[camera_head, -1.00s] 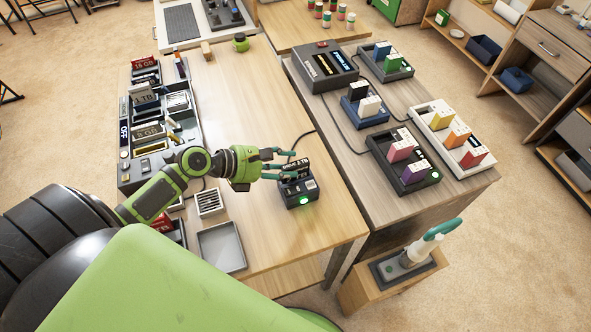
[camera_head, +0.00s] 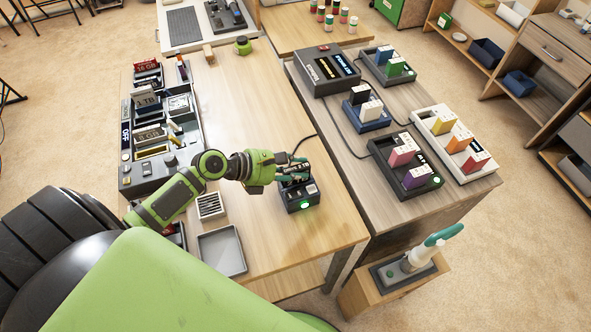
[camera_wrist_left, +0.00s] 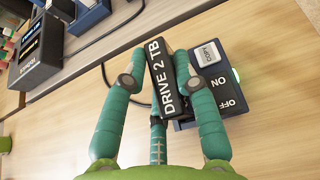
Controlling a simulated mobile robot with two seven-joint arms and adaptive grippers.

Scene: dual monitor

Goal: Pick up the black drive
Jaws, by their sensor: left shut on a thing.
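The black drive (camera_wrist_left: 168,82), labelled "DRIVE 2 TB", stands between the fingers of my left gripper (camera_wrist_left: 155,70) in the left wrist view. The gripper is shut on it. In the head view my left gripper (camera_head: 293,171) is over the small black dock (camera_head: 300,203) with a lit green light, and its fingers mostly hide the drive. In the wrist view the dock (camera_wrist_left: 202,75) shows COPY and ON/OFF keys beside the drive. I cannot tell whether the drive is still seated in the dock. My right gripper is not in view.
An organiser with several drives (camera_head: 126,170) stands at the left of the wooden table. A grey empty tray (camera_head: 222,250) lies nearer. Several docks with coloured drives stand on the right table, including a dark one (camera_head: 420,187).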

